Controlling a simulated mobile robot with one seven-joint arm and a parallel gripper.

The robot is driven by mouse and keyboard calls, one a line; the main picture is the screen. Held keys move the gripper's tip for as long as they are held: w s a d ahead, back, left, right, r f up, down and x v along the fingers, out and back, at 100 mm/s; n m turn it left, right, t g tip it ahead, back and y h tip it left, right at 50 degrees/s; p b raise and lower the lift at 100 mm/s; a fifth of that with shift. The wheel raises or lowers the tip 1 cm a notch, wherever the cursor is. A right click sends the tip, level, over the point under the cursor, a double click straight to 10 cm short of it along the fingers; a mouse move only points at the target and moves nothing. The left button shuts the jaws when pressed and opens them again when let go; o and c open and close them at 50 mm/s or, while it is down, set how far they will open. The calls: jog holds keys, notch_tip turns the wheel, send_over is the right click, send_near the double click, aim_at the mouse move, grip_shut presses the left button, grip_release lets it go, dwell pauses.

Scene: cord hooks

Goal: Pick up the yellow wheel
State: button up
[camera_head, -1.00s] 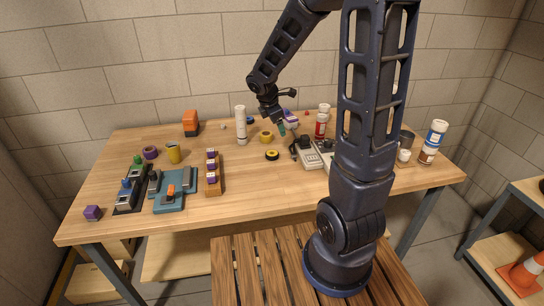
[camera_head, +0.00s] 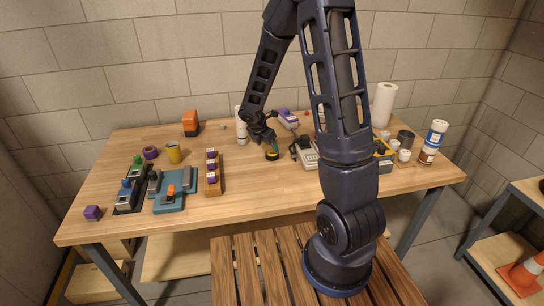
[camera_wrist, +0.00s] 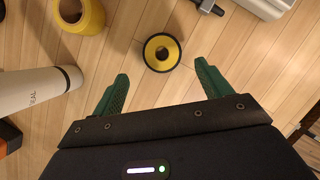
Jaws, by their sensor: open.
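The yellow wheel (camera_wrist: 162,52), yellow with a black rim, lies flat on the wooden table. In the head view the wheel (camera_head: 272,156) is right below my gripper (camera_head: 270,145) and partly covered by it. In the wrist view my gripper (camera_wrist: 161,75) has its two green fingers spread apart with nothing between them. The wheel shows just beyond the fingertips, near the middle of the gap. Whether a finger touches it cannot be told.
In the wrist view a yellow tape roll (camera_wrist: 80,16) and a white bottle (camera_wrist: 35,90) lie left of the wheel. A dark bolt-like thing (camera_wrist: 208,6) is at upper right. A grey device (camera_head: 306,154) stands right of the wheel. Table in front is clear.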

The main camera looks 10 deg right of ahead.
aim_at(271, 152)
jog(key=shift+d+x, duration=0.2)
jog(key=shift+x, duration=2.5)
jog(key=shift+s, duration=0.1)
jog(key=shift+c, duration=0.3)
jog(key=c, duration=1)
